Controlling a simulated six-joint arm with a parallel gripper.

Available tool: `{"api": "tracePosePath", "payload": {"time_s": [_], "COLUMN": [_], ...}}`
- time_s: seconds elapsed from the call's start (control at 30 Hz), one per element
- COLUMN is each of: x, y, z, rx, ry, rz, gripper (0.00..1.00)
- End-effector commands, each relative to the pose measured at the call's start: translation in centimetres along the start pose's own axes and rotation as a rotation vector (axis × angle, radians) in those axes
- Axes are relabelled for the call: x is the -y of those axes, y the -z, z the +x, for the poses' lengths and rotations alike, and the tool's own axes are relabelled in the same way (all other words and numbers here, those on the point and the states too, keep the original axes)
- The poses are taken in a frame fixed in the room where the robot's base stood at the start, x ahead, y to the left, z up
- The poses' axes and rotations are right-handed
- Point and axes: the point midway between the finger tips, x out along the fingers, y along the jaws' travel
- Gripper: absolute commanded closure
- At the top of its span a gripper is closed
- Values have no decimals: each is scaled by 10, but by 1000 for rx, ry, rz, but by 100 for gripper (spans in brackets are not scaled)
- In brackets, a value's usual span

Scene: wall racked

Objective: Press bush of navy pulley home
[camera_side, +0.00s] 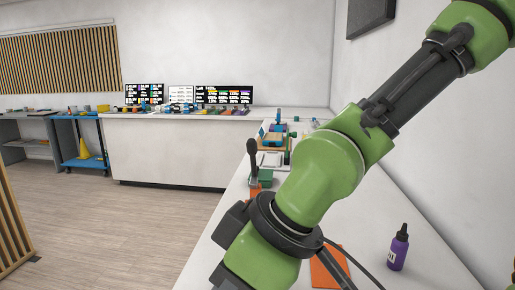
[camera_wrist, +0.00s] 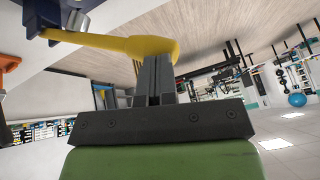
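In the wrist view, my gripper (camera_wrist: 155,66) has its two dark fingers close together, with nothing visible between them. Their tips meet the rounded end of a yellow lever-like bar (camera_wrist: 115,42) in the picture; whether they touch it is unclear. The bar runs left to a navy part (camera_wrist: 42,14) with a grey metal cylinder (camera_wrist: 75,20) by it, both cut off by the frame edge. I cannot tell whether this navy part is the pulley or the cylinder its bush. In the side view my green arm fills the right, and my gripper cannot be made out.
A small green device with a dark upright handle (camera_side: 253,160) stands on the white bench left of my arm. Coloured parts (camera_side: 275,138) crowd behind it. A purple bottle (camera_side: 398,248) and an orange flat piece (camera_side: 328,268) are at the front. Bare bench lies around the bottle.

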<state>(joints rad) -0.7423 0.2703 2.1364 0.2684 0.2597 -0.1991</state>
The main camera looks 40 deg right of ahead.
Motion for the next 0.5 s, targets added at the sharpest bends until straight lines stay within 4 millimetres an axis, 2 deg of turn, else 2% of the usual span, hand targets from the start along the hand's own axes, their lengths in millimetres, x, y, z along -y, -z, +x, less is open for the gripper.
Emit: {"api": "tracePosePath", "payload": {"time_s": [0.3, 0.5], "x": [24, 29], "y": [-28, -45], "z": [41, 66], "rx": [-4, -17], "ry": [-8, -102], "rz": [-13, -67], "gripper": [100, 100]}}
